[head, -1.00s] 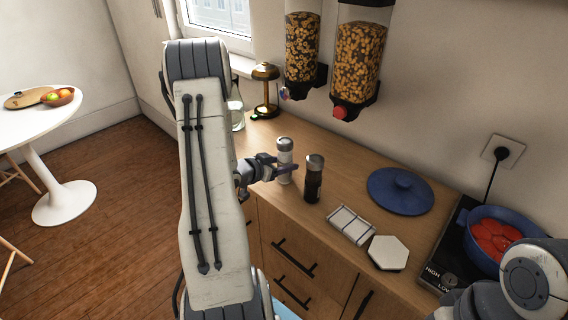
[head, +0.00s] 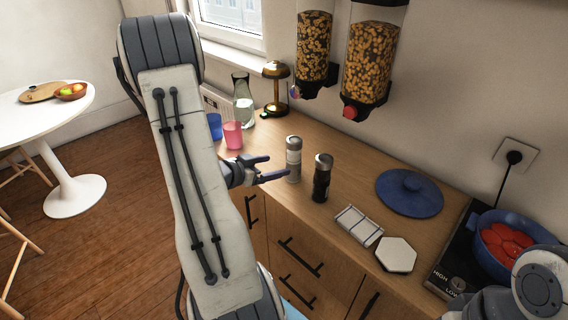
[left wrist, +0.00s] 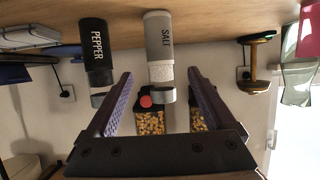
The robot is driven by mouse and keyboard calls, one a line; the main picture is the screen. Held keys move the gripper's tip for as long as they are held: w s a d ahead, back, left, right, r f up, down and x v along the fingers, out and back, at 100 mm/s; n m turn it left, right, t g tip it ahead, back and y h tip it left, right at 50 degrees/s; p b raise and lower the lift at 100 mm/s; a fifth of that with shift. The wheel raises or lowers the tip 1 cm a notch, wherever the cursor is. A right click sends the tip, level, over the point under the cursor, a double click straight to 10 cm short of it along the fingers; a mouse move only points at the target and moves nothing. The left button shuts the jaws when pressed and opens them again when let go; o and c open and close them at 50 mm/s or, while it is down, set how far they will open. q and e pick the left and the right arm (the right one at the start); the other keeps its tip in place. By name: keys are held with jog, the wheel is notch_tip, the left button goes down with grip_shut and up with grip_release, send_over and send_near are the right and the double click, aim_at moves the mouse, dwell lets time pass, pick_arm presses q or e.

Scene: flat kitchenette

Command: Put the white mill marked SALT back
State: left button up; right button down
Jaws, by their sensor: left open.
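The white mill (head: 293,167) with a grey cap stands upright on the wooden counter, beside the black mill (head: 322,180). In the left wrist view, which is upside down, the white mill (left wrist: 159,40) reads SALT and the black mill (left wrist: 96,42) reads PEPPER. My left gripper (head: 276,167) is open and empty, just left of the white mill in the head view. In the wrist view the SALT mill lies between the lines of the spread fingers, beyond their tips. My right gripper is not in view.
A blue lid (head: 409,195) and a hob with a blue pot (head: 480,245) are beyond. A pink cup (head: 233,135), a blue cup (head: 215,125), a carafe (head: 243,105) and a brass lamp (head: 277,90) stand behind.

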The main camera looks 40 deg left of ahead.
pick_arm(q)
jog(key=v, duration=0.2)
jog(key=shift+s+r, duration=0.1)
jog(key=shift+s, duration=0.2)
jog(key=shift+s+a, duration=0.1)
dwell(0.3)
